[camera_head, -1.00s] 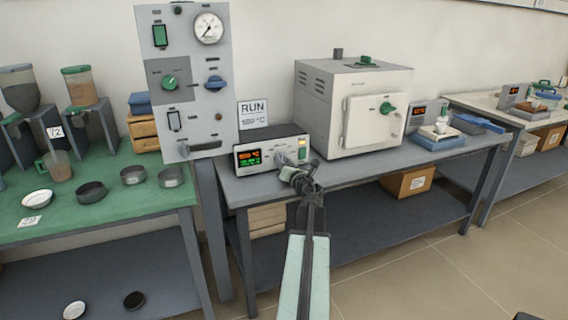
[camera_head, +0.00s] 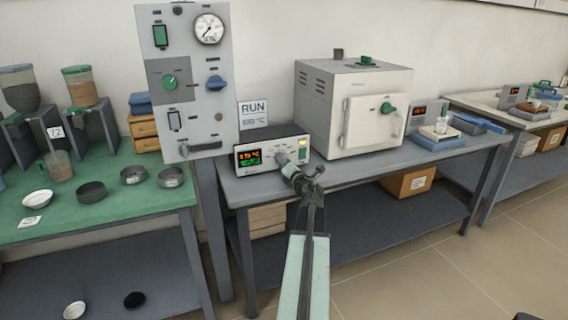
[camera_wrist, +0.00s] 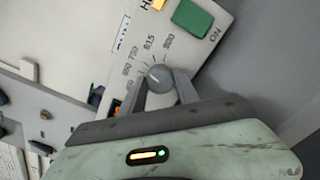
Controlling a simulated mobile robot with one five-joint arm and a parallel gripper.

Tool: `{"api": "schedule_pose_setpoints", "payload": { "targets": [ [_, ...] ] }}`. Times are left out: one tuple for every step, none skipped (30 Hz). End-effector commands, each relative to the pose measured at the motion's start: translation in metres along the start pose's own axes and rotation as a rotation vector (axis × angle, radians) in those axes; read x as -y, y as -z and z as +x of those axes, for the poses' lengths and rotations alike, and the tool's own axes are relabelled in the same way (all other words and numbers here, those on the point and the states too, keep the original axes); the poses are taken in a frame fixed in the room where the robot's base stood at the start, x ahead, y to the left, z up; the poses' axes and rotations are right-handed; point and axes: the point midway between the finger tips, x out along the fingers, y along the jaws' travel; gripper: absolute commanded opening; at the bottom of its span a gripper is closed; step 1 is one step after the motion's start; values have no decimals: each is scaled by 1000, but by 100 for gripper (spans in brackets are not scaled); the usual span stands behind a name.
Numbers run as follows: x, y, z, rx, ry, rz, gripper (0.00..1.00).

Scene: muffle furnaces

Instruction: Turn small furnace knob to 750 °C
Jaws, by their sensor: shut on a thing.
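The small furnace's control box (camera_head: 270,142) stands on the grey bench, with a lit red and green display (camera_head: 249,158) too small to read surely. In the wrist view its grey round knob (camera_wrist: 159,76) sits on a white panel with a printed scale (camera_wrist: 147,48); marks such as 750, 815 and 900 show around it. My gripper (camera_wrist: 161,90) is shut on the knob, one finger on each side. A small light line shows on the knob's face, but I cannot tell its exact mark. In the head view my gripper (camera_head: 284,164) reaches the box's front and hides the knob.
The white furnace (camera_head: 350,105) with a green door knob stands right of the box. A grey control panel (camera_head: 190,80) with a gauge rises at left. A RUN card (camera_head: 253,115) stands behind the box. In the wrist view a green ON switch (camera_wrist: 192,18) is near the knob.

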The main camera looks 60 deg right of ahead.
Motion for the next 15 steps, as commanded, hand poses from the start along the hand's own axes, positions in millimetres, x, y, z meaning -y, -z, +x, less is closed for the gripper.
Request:
{"api": "schedule_pose_setpoints", "payload": {
  "targets": [
    [-2,1,2,-2,-4,2,0],
    [-2,1,2,-2,-4,2,0],
    [-2,1,2,-2,-4,2,0],
    [-2,1,1,-2,-3,2,0],
    [-2,1,1,-2,-3,2,0],
    [-2,1,1,-2,-3,2,0],
    [-2,0,1,-2,-3,1,43],
    [-2,0,1,-2,-3,1,51],
    [-1,0,1,-2,-3,1,59],
    [-1,0,1,-1,-3,1,59],
    [-1,0,1,-1,-2,0,59],
    [-1,0,1,-1,-2,0,59],
    [-1,0,1,-1,-2,0,59],
    [-1,0,1,-1,-2,0,59],
    [0,0,0,0,-1,0,59]
  ]
}}
